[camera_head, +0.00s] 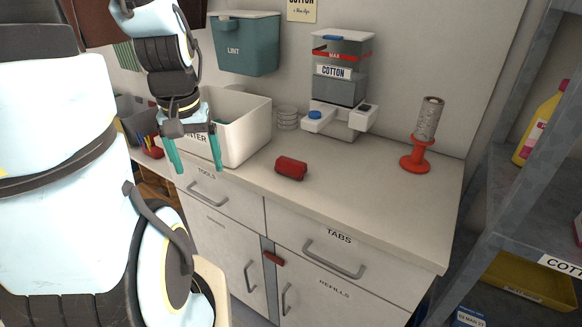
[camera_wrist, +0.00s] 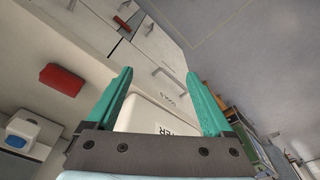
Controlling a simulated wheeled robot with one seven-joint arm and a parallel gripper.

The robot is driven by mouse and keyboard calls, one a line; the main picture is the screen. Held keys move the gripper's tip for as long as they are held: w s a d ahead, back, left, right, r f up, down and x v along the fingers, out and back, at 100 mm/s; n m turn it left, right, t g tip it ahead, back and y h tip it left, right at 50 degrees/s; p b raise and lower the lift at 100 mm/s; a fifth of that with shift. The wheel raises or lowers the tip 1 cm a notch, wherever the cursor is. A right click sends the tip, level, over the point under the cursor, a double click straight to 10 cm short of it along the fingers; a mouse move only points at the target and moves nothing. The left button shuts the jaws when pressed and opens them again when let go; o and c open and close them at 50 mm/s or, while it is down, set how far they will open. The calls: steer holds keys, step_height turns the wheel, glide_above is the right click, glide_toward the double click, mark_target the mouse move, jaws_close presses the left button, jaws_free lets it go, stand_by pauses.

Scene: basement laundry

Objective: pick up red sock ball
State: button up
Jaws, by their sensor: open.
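A red, rounded-block bundle (camera_head: 291,168), which looks like the red sock ball, lies on the countertop right of the white bin. It also shows in the wrist view (camera_wrist: 62,79), left of my fingers and apart from them. My gripper (camera_head: 197,164) is open, with its two teal fingers pointing down in front of the white bin. In the wrist view my gripper (camera_wrist: 158,85) has nothing between its fingers except the bin and drawer fronts seen beyond. The sock ball is unobstructed in both views.
The white bin (camera_head: 249,137) stands behind my gripper. A white dispenser (camera_head: 340,118) and a red spool stand (camera_head: 415,160) are farther right on the countertop (camera_head: 365,190). A teal lint box (camera_head: 246,45) hangs on the wall. The counter around the sock ball is clear.

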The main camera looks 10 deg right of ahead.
steer(key=shift+o, duration=0.8)
steer(key=w+d+r+m+b, duration=0.1)
steer(key=w+d+m, duration=0.2)
steer(key=d, duration=0.7)
steer(key=shift+w+d+r+m+g, duration=0.3)
steer(key=shift+w+m, duration=0.1)
steer(key=shift+w, duration=0.35)
steer(key=m, duration=0.3)
glide_toward(291, 160)
steer(key=shift+w+a+g+b, duration=0.1)
steer(key=shift+w+g+b, duration=0.2)
steer(key=shift+g+b, duration=0.1)
steer(key=shift+s+f, duration=0.1)
steer(key=shift+f, duration=0.1)
step_height(291, 160, down, 5)
steer(key=shift+p, duration=0.4)
steer(key=shift+w+d+f+p, duration=0.1)
steer(key=shift+f+p, duration=0.35)
steer(key=shift+f, duration=0.85)
steer(key=shift+w+d+f+p, duration=0.15)
steer(key=shift+f+p, duration=0.25)
steer(key=shift+f, duration=0.9)
steer(key=shift+c, duration=0.4)
